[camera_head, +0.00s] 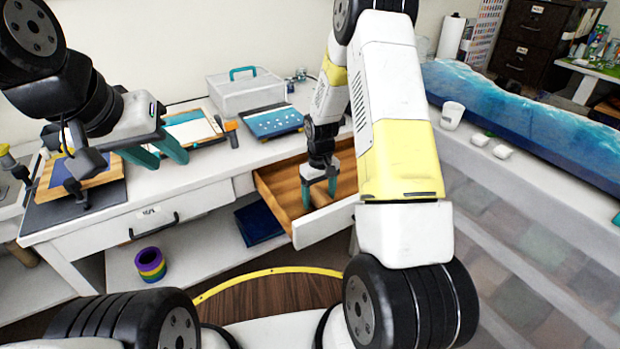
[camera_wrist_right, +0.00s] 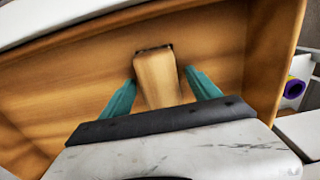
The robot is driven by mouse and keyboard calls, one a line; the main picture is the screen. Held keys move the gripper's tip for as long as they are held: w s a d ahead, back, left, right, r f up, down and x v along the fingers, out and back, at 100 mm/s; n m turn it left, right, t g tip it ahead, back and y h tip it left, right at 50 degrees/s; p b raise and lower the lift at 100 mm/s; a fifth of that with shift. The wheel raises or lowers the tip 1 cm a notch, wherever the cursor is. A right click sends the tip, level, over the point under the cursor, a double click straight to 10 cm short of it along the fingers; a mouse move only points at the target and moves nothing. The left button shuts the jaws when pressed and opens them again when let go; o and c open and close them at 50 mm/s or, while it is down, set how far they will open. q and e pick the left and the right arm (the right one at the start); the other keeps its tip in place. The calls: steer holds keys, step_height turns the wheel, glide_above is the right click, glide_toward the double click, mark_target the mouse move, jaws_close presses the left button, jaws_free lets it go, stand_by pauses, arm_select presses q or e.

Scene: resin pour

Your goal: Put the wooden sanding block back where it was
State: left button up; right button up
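The wooden sanding block (camera_wrist_right: 157,80) is a light wood piece with a dark edge at its far end, seen inside the open wooden drawer (camera_wrist_right: 70,75). My right gripper (camera_wrist_right: 160,76) reaches down into the drawer, with its teal fingers on either side of the block. A narrow gap shows between the block and the right-hand finger. In the head view my right gripper (camera_head: 319,192) is over the drawer (camera_head: 280,190), and the block cannot be made out. My left gripper (camera_head: 164,154) is open and empty above the white desk at left.
A wooden board (camera_head: 100,172) lies on a dark mat at the desk's left end. A clear lidded box (camera_head: 240,92) and a blue panel (camera_head: 272,121) stand at the back. A roll of coloured tape (camera_head: 150,265) is on the lower shelf. A blue resin slab (camera_head: 520,115) lies right.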

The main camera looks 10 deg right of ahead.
step_height(320, 180, up, 12)
step_height(320, 180, up, 15)
steer(key=m+t+y, duration=0.1)
steer(key=m+t, duration=0.1)
steer(key=t, duration=0.1)
glide_above(319, 194)
steer(key=s, duration=0.8)
steer(key=s+a+r+t, duration=0.1)
steer(key=s+r, duration=0.3)
steer(key=s, duration=0.4)
steer(key=s+a+r+m+t+y, duration=0.1)
steer(key=s+r, duration=0.3)
steer(key=s, duration=0.4)
steer(key=shift+r+t, duration=0.3)
steer(key=shift+t, duration=0.3)
